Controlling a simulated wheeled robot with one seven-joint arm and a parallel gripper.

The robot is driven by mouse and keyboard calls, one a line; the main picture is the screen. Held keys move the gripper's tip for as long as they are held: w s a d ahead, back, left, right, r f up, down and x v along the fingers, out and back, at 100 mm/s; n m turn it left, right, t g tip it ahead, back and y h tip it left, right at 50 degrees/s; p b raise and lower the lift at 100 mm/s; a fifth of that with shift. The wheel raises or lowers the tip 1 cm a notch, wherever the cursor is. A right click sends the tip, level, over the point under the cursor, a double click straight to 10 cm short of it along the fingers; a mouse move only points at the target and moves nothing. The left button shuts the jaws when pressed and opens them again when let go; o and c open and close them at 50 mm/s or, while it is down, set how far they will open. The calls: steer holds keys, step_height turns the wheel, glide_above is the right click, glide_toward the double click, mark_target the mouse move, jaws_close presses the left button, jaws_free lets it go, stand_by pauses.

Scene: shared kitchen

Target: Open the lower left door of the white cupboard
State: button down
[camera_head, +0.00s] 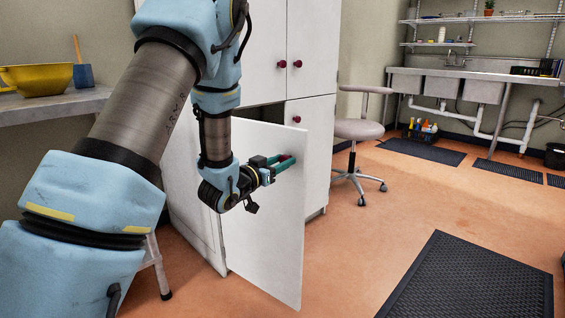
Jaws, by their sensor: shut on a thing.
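The white cupboard (318,85) stands in the middle of the view. Its lower left door (265,240) is partly open, its free right edge swung out toward me. A dark gap (270,113) shows above the door's top edge. My gripper (285,163) is at the door's front face near the free edge, its green fingers shut on the red knob (285,157), which is mostly hidden between them. The lower right door (315,150) is closed, with its own red knob (296,118). My arm hides the cupboard's upper left part.
A grey stool (358,130) on wheels stands right of the cupboard. A dark mat (470,275) lies on the open floor at the right front. A counter (50,105) with a yellow bowl (38,79) is at the left. A sink unit (475,88) is at the back right.

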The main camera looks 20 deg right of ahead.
steer(key=shift+c, duration=2.3)
jaws_free()
steer(key=v, duration=1)
steer(key=shift+s+a, duration=0.25)
